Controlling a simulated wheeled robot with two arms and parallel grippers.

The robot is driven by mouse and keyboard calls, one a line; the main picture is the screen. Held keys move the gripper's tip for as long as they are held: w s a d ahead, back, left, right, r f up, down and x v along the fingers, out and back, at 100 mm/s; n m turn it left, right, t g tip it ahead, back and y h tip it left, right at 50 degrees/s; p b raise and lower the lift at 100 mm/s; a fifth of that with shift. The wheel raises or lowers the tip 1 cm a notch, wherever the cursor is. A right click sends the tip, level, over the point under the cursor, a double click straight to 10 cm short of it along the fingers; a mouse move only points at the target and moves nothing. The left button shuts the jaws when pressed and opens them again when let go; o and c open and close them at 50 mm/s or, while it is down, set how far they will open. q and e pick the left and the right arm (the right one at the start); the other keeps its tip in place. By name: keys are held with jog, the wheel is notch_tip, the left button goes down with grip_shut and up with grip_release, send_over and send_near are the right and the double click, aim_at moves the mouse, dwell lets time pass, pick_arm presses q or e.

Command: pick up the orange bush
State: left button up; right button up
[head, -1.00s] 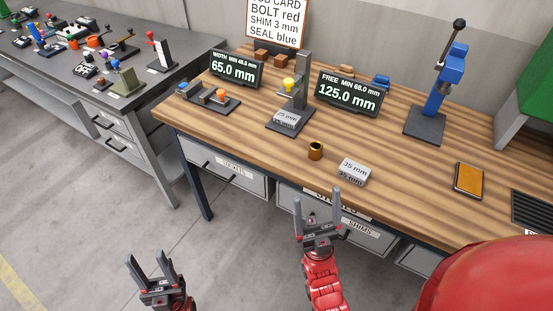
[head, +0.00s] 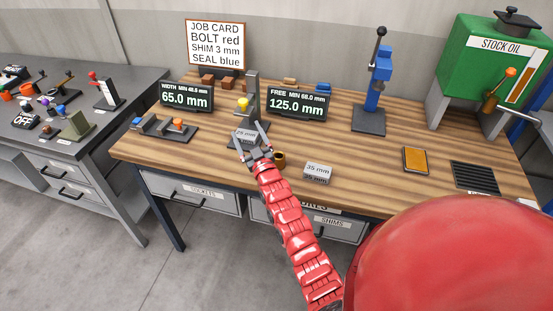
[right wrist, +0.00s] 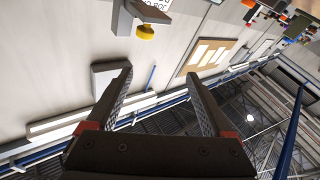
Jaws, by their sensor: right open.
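A small golden-brown bush (head: 279,158), hollow and upright, stands on the wooden bench near its front edge. It is the likeliest match for the orange bush. My right gripper (head: 250,137) is open and empty, just left of the bush and above the bench, in front of the grey stand's base. The bush is partly hidden by the gripper's right side. In the right wrist view the two fingers (right wrist: 160,95) are spread apart with nothing between them, and the bush does not show. My left gripper is out of view.
A 35 mm block (head: 318,172) sits right of the bush. A grey stand with a yellow knob (head: 242,103) is behind my right gripper. A fixture with an orange part (head: 178,124) lies left.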

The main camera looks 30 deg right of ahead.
jog(key=w+d+g+p, duration=0.1)
jog(key=w+d+g, duration=0.3)
jog(key=d, duration=0.2)
jog(key=n+g+y+p, duration=0.25)
jog(key=g+y, duration=0.25)
jog(key=g, duration=0.7)
send_near(280, 156)
jog(key=b+x, duration=0.4)
jog(key=b, duration=0.3)
jog(key=shift+f+b, duration=0.35)
jog(key=shift+b, duration=0.05)
jog(key=shift+w+a+f+p, duration=0.15)
jog(key=shift+w+f+p, duration=0.25)
jog(key=shift+f+p, duration=0.15)
jog(key=shift+w+f+p, duration=0.15)
jog(key=shift+f+p, duration=0.2)
jog(key=p+x, duration=0.2)
jog(key=x, duration=0.2)
jog(key=shift+f, duration=0.1)
jog(key=shift+w+f, duration=0.1)
jog(key=shift+f, duration=0.2)
jog(key=shift+c, duration=0.2)
